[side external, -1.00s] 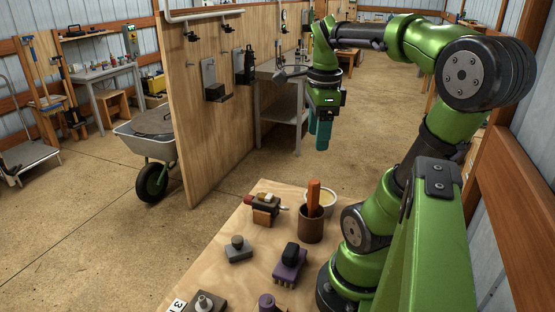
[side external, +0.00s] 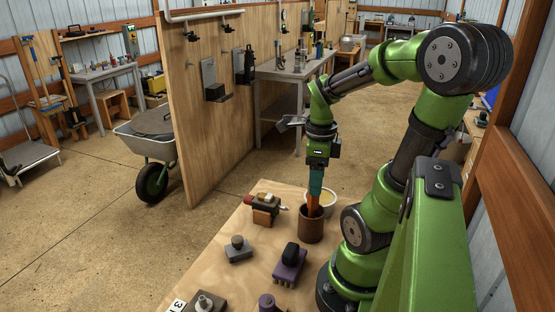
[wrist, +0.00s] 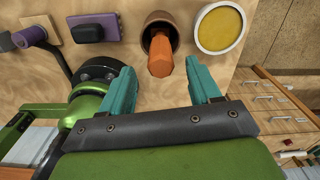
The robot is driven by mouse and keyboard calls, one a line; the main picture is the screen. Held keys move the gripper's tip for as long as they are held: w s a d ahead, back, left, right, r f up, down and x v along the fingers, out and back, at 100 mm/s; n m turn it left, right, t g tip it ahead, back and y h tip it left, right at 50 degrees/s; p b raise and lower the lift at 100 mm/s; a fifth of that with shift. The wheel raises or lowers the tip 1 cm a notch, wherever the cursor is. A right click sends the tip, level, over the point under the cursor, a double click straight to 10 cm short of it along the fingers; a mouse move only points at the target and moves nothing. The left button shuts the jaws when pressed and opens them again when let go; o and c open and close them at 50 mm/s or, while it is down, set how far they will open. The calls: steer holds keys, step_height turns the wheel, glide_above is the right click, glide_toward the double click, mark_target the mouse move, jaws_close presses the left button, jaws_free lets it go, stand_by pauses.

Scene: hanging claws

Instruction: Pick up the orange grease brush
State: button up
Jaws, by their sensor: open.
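The orange grease brush (side external: 312,204) stands in a brown cup (side external: 311,228) on the wooden table, with its orange handle sticking up. In the wrist view the handle (wrist: 160,53) leans against the inside of the cup (wrist: 158,23). My gripper (side external: 316,192) points down just above the cup, at the upper part of the handle. In the wrist view its two teal fingers are apart, and the handle end appears between and slightly beyond their tips (wrist: 164,76). The brush's lower end is hidden in the cup.
A white-rimmed bowl with yellow contents (wrist: 221,29) stands close beside the cup. A purple brush (side external: 290,265), a grey block with a knob (side external: 238,250) and a wooden block with tools (side external: 264,212) sit on the table. The air above them is clear.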

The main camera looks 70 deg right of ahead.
mark_target(312, 209)
steer(key=f, duration=0.5)
steer(key=shift+w+f, duration=0.15)
steer(key=shift+w, duration=0.15)
